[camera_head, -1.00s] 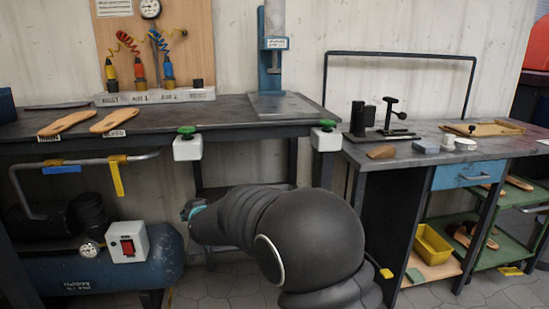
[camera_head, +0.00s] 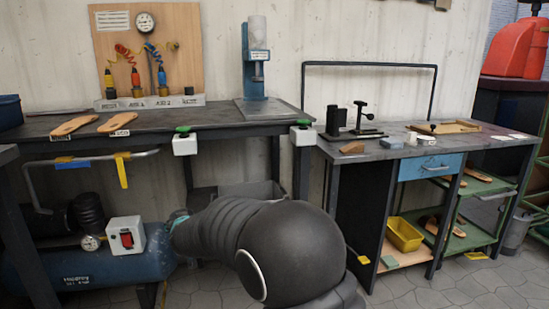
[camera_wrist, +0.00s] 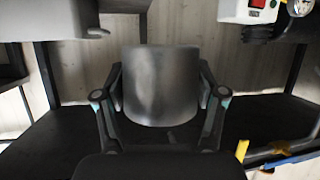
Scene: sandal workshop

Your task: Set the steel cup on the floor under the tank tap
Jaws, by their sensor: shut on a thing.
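A grey steel cup (camera_wrist: 160,88) fills the middle of the wrist view. My gripper (camera_wrist: 160,100) is shut on it, with one finger on each side. In the head view only a teal bit of my gripper (camera_head: 179,217) shows past my dark arm, and the cup is hidden. The blue tank (camera_head: 75,270) lies at the lower left under the long bench, just left of my gripper. I cannot make out its tap; my arm covers the area by the tank's right end.
The long dark bench (camera_head: 225,122) stands above the tank, with green-topped white boxes at its front edge. A grey bin (camera_head: 250,188) stands behind my arm. A second bench (camera_head: 385,150) with a blue drawer is at right. Grey floor tiles (camera_head: 430,295) are clear at lower right.

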